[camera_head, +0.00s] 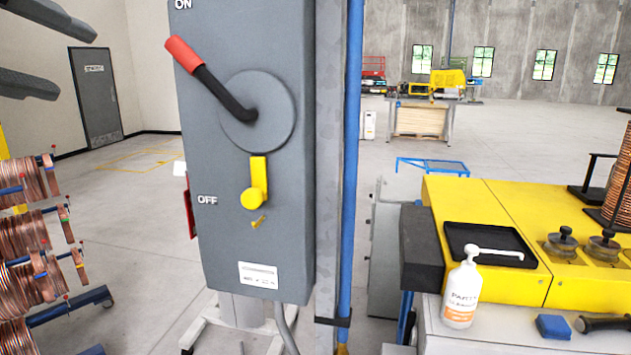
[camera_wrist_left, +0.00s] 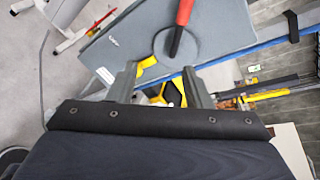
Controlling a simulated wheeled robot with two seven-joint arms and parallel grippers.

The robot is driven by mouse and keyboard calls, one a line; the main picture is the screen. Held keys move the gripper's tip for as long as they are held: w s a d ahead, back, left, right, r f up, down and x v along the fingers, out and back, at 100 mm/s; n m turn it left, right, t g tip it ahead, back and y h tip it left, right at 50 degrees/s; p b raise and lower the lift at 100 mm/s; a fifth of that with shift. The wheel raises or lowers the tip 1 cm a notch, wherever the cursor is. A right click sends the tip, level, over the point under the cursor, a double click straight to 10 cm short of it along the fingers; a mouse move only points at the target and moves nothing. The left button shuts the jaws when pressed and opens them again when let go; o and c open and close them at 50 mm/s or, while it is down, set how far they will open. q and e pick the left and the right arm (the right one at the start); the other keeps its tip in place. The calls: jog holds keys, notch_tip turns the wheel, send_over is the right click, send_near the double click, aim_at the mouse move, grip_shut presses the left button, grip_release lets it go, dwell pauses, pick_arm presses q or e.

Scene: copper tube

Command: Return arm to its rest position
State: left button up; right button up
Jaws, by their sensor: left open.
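My left gripper (camera_head: 76,62) is at the top left of the head view, left of the grey switch box (camera_head: 270,200) and apart from it. Its two fingers are open with nothing between them. In the wrist view its open fingers (camera_wrist_left: 160,72) point toward the box (camera_wrist_left: 120,50). The box has a black lever with a red grip (camera_head: 185,52), tilted up and left toward the ON label. A yellow latch (camera_head: 257,180) hangs below the lever's round hub, near OFF. My right gripper is not in view.
Copper coils on a rack (camera_head: 25,235) stand at the left below my gripper. A blue pipe (camera_head: 352,150) runs beside the box. Open floor lies behind.

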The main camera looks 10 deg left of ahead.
pick_arm(q)
jog(key=w+d+f+n+g+b, duration=0.1)
jog(key=w+f+n+g, duration=0.2)
jog(key=f+n, duration=0.85)
jog(key=w+d+f+n+g+b, duration=0.2)
jog(key=f+n, duration=0.1)
jog(key=f, duration=1.7)
jog(key=s+d+f+n+g+h, duration=0.1)
jog(key=f+n, duration=0.5)
jog(key=f, duration=0.6)
jog(key=s+d+f+n+g+h+b, duration=0.1)
jog(key=s+d+f+n+g+h, duration=0.1)
jog(key=s+f+n, duration=0.4)
notch_tip(320, 180, down, 6)
jog(key=shift+d+r+n+g, duration=0.1)
jog(key=shift+d+n+g, duration=0.35)
jog(key=shift+n, duration=0.2)
